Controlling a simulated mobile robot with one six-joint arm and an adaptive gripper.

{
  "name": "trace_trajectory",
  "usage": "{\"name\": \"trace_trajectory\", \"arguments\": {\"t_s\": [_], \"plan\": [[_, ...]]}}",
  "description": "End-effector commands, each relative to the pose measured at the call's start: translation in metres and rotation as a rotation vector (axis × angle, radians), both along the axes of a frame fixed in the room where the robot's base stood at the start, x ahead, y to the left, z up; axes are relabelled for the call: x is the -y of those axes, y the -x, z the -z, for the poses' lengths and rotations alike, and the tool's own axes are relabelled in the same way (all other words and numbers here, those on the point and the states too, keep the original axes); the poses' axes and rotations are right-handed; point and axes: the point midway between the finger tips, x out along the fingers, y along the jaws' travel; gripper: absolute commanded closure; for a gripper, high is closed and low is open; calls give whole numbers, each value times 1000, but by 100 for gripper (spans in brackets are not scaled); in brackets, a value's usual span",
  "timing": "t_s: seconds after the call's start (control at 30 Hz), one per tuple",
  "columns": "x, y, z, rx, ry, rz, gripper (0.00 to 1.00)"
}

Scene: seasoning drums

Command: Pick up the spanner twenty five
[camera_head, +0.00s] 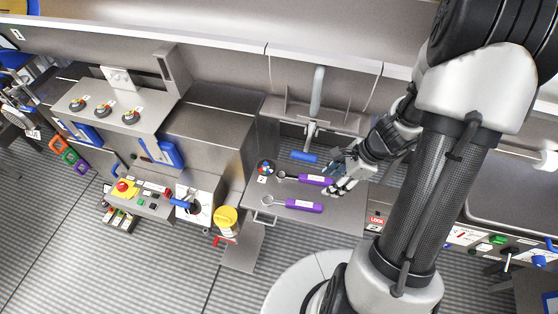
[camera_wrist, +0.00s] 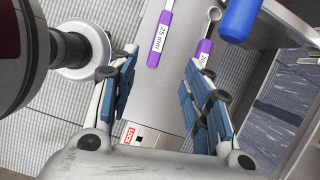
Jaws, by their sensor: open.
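Two spanners with purple handles lie on a grey metal shelf (camera_head: 345,208). The wrist view shows the one labelled "25 mm" (camera_wrist: 160,40); its ring end is cut off at the top. Next to it is a spanner whose label starts with "20" (camera_wrist: 205,50), partly hidden by my right finger. In the head view the 25 mm spanner (camera_head: 303,206) appears to be the lower, front one, and the other spanner (camera_head: 316,180) lies behind it. My gripper (camera_head: 335,182) is open and empty above the shelf, near the rear spanner's handle end. In the wrist view my fingers (camera_wrist: 160,88) are spread wide.
A blue handle (camera_head: 304,156) on a metal fitting sticks out just behind the rear spanner, close to my gripper. A round coloured dial (camera_head: 265,168) is left of the spanners. A red-and-white LOCK label (camera_head: 377,222) is at right. A yellow cylinder (camera_head: 226,217) stands left, lower down.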

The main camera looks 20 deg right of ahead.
Motion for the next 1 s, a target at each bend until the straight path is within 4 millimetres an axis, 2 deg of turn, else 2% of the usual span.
{"name": "trace_trajectory", "arguments": {"t_s": [0.17, 0.6, 0.7, 0.93, 1.0], "plan": [[5, 4, 18, -32, -24, 80, 55], [-25, -12, 104, -33, -24, 74, 55], [-30, -15, 117, -31, -23, 74, 55], [-34, -18, 129, -29, -22, 74, 55], [-35, -19, 139, -30, -23, 75, 55]]}}
